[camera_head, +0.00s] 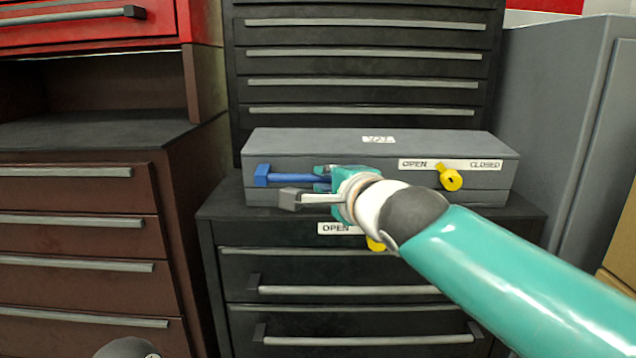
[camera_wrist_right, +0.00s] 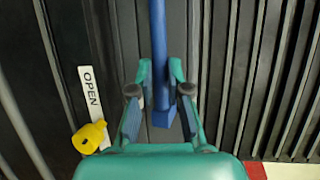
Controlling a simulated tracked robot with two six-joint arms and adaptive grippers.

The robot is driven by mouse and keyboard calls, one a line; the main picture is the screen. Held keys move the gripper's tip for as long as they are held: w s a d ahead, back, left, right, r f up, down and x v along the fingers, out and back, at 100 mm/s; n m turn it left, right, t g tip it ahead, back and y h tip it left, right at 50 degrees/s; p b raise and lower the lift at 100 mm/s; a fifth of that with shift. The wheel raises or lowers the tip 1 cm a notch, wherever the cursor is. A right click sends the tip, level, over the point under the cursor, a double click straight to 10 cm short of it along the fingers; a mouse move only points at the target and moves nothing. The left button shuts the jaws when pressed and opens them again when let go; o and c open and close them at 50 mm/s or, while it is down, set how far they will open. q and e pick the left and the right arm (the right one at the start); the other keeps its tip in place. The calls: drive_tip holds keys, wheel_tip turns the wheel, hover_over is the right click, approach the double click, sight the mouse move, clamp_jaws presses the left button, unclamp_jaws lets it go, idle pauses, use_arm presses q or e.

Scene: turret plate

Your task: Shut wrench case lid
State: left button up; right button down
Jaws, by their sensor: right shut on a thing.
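The grey wrench case (camera_head: 350,145) sits on top of a black tool chest. Its lid looks down, with a seam low along the front. A blue handle (camera_head: 262,176) runs along the front of the lid. My right gripper (camera_head: 324,180) is at the case front and is shut on this handle, hiding its right part. In the wrist view, the blue bar (camera_wrist_right: 158,50) lies between the fingers of this gripper (camera_wrist_right: 160,75). A yellow knob (camera_head: 451,179) is on the case front at the right, below the word CLOSED's left side. My left gripper is out of view.
The black chest's lower drawers (camera_head: 345,290) have long bar handles. An OPEN label (camera_head: 337,228) and a second yellow knob (camera_head: 375,243) are partly hidden by my arm. A brown cabinet (camera_head: 80,230) stands left, a grey cabinet (camera_head: 550,110) right.

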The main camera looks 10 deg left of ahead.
drive_tip(key=shift+w+f+h, duration=0.15)
drive_tip(key=shift+f, duration=0.45)
drive_tip(key=shift+w+f+h, duration=0.1)
drive_tip(key=shift+f+h, duration=0.05)
drive_tip(key=shift+f, duration=0.45)
drive_tip(key=c, duration=1.4)
unclamp_jaws()
drive_tip(key=shift+a+g, duration=0.15)
drive_tip(key=shift+g, duration=0.15)
drive_tip(key=shift+s, duration=0.1)
drive_tip(key=v, duration=1.2)
drive_tip(key=shift+r, duration=0.3)
